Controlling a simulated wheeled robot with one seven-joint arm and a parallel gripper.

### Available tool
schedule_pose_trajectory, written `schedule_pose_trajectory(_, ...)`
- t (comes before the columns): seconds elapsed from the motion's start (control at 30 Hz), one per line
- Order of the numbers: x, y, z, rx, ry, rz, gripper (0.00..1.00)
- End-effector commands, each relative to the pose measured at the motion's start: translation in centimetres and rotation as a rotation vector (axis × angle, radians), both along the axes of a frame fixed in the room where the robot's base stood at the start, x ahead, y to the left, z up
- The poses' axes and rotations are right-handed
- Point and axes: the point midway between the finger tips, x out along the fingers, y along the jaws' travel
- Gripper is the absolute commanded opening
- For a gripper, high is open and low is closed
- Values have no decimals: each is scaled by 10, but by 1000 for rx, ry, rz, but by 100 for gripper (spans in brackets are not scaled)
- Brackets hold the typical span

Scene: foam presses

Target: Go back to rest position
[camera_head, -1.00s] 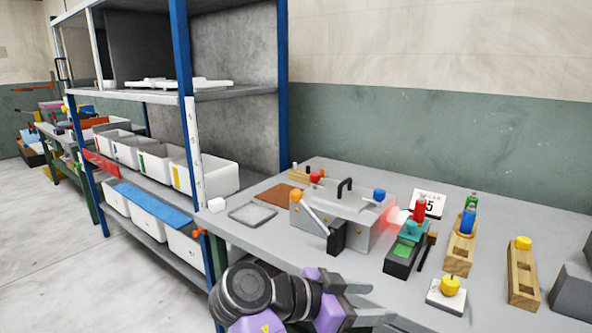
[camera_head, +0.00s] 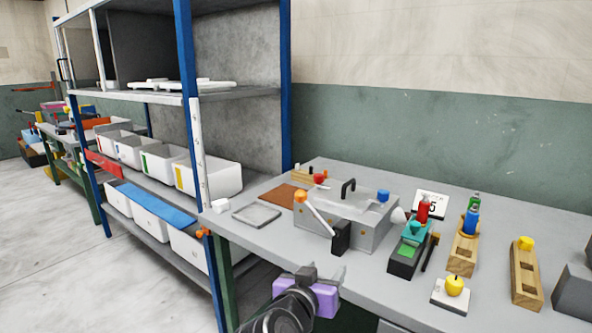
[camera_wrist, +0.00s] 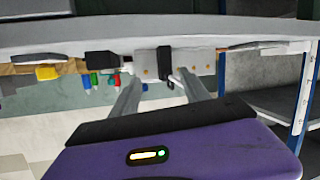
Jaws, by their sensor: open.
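My gripper (camera_head: 326,274) is at the front edge of the grey workbench (camera_head: 262,232) in the head view, low and in front of the press. Its grey fingers are apart and hold nothing. In the wrist view my gripper (camera_wrist: 158,92) shows two spread fingers with empty space between them. The metal press (camera_head: 372,236) stands on the bench with a black top handle, an orange-knobbed lever and a blue knob. It also shows in the wrist view (camera_wrist: 200,63), which looks upside down.
A blue-posted shelf (camera_head: 187,60) with white bins (camera_head: 215,178) stands to the left. On the bench right of the press are a green-and-black device (camera_head: 405,258), wooden blocks (camera_head: 524,280) with bottles, and a yellow knob (camera_head: 454,285) on a white plate. Floor at left is clear.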

Motion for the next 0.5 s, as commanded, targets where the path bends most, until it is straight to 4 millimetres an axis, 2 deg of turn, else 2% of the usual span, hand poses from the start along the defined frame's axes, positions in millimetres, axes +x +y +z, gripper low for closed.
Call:
schedule_pose_trajectory(0.03, -6, 1, -15, -16, 2, 74, 54)
schedule_pose_trajectory(0.2, -37, 11, -51, -50, -35, 308, 54)
schedule_pose_trajectory(0.37, -83, 9, -73, -58, -85, 459, 54)
schedule_pose_trajectory(0.5, -130, -1, -82, -52, -136, 546, 54)
